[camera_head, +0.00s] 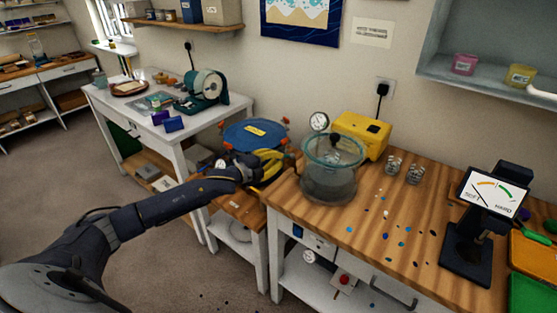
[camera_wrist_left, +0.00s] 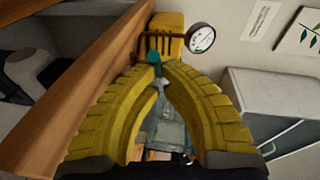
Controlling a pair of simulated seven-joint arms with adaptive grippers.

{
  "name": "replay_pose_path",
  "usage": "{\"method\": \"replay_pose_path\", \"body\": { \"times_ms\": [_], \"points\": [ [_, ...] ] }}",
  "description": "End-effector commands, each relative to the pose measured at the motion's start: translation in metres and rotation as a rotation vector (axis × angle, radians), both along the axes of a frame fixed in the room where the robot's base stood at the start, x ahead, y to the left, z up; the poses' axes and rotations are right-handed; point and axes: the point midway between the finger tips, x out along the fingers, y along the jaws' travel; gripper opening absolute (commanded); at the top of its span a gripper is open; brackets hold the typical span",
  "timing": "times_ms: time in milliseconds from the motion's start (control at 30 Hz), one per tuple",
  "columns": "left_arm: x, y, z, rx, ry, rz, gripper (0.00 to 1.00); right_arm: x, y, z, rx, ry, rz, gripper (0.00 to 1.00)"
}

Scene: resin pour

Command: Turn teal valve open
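In the left wrist view the small teal valve (camera_wrist_left: 153,57) shows at the tips of my left gripper's yellow fingers (camera_wrist_left: 160,69). The fingertips are close together with a narrow gap at the valve. I cannot tell whether they press on it. In the head view my left gripper (camera_head: 273,165) is low at the left side of the clear vacuum chamber (camera_head: 328,182). The valve cannot be made out there, and its turn angle is unclear. My right gripper is out of view.
A gauge (camera_head: 319,121) and a yellow pump (camera_head: 362,135) stand close to the chamber. The blue-lidded pot (camera_head: 253,135) is behind my left gripper. Two small cups (camera_head: 403,169) and a black hardness tester (camera_head: 470,250) are to the right on the wooden bench (camera_head: 350,245).

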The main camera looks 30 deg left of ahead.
Motion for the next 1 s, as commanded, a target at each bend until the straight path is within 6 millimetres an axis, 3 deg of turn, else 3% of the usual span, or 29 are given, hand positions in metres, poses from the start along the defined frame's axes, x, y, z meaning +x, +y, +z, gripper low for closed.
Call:
{"method": "replay_pose_path", "body": {
  "times_ms": [1000],
  "points": [
    [0.0011,0.0108,0.0001,0.001,0.0,0.009,0.0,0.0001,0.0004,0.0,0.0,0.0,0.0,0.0]
  ]
}}
